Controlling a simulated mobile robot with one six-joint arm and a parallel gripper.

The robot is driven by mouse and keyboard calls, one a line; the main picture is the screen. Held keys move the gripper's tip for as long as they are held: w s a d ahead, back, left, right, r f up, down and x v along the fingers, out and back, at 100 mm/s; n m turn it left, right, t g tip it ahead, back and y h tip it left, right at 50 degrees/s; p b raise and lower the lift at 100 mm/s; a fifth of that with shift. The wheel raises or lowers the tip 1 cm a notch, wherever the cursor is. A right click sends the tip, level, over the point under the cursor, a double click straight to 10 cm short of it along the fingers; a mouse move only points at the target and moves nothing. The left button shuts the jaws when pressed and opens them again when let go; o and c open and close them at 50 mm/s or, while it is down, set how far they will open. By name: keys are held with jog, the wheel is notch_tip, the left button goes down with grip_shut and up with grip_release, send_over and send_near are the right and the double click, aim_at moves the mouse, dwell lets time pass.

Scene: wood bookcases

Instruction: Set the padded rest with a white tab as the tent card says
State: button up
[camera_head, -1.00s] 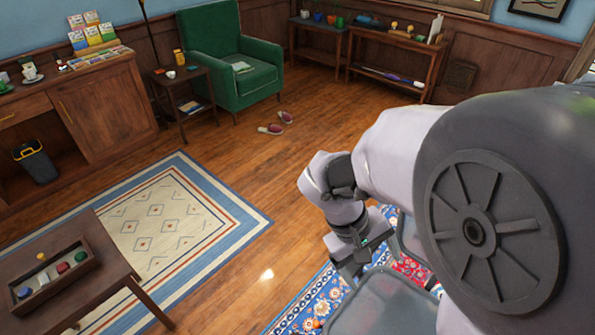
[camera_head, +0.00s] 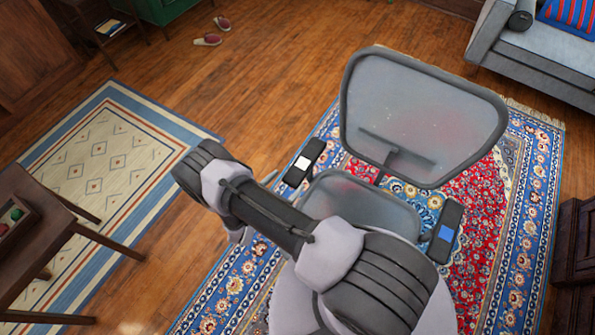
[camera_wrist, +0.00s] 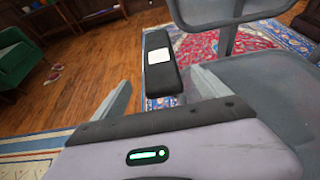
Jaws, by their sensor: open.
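The padded rest with a white tab (camera_head: 314,149) is a dark armrest pad on the left side of a grey mesh office chair (camera_head: 358,198). In the wrist view this rest (camera_wrist: 163,82) lies ahead, between the lines of my two fingers, with its white tab facing up. My gripper (camera_wrist: 162,78) is open, its fingers spread wide with nothing held. Whether the fingers are level with the pad I cannot tell. I cannot make out a tent card in the current views.
A second armrest with a blue tab (camera_head: 447,224) is on the chair's right. The chair stands on a patterned red and blue rug (camera_head: 475,255). A wooden table (camera_head: 40,235) with a tray stands left. A grey sofa (camera_head: 520,60) is at upper right. Open floor lies behind the chair.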

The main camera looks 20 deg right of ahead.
aim_at(298, 170)
jog(key=b+x, duration=0.2)
jog(key=x, duration=0.6)
jog(key=shift+w+d+f, duration=0.15)
jog(key=shift+w+d, duration=0.05)
jog(key=shift+d, duration=0.15)
grip_shut()
notch_tip(298, 170, up, 3)
jog(key=shift+r+p, duration=0.2)
jog(key=shift+p, duration=0.85)
jog(key=shift+f, duration=0.15)
grip_release()
